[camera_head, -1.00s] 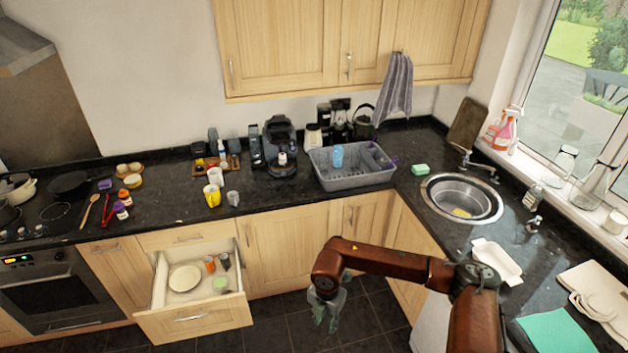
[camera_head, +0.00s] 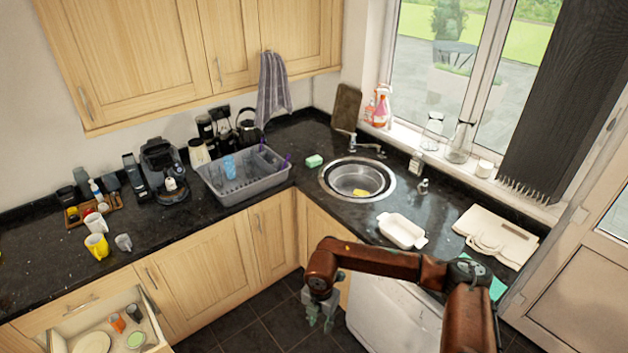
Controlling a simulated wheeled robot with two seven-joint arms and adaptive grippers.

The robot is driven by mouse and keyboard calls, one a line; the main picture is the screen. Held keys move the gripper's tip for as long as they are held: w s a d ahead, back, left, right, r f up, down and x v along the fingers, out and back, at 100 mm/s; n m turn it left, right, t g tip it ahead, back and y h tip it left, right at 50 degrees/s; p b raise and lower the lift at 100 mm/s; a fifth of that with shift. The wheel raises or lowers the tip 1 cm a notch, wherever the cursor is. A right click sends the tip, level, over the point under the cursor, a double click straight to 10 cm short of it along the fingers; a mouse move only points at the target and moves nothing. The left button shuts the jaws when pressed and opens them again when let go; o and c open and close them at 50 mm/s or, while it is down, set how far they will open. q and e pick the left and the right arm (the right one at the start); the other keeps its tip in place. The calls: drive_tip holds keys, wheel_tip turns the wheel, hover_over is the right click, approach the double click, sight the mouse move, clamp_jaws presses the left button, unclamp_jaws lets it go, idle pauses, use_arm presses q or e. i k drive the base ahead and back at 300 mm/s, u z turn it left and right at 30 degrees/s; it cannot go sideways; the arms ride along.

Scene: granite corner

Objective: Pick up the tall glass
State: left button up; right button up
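Clear glass vessels stand on the windowsill: a smaller one (camera_head: 432,131) and a taller flared one (camera_head: 460,143). A blue, glass-like tumbler (camera_head: 229,167) stands in the grey dish rack (camera_head: 232,197). I cannot tell which of these is the tall glass. My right gripper (camera_head: 321,321) hangs pointing down over the dark floor, in front of the cabinets, well away from all of them. Its fingers look apart, with nothing between them. My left gripper is not in view.
The sink (camera_head: 357,180), a white dish (camera_head: 402,231) and a cream folded cloth or board (camera_head: 495,237) lie along the right counter. A yellow mug (camera_head: 97,246) and grey cup (camera_head: 124,242) stand at left. An open drawer (camera_head: 120,335) juts out at lower left.

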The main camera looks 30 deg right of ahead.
sight(249, 166)
drive_tip(key=z, duration=0.7)
drive_tip(key=i, duration=0.65)
drive_tip(key=z, duration=0.6)
drive_tip(key=i, duration=1.75)
drive_tip(key=u, duration=1.35)
drive_tip(key=i, duration=0.6)
drive_tip(key=u, duration=0.6)
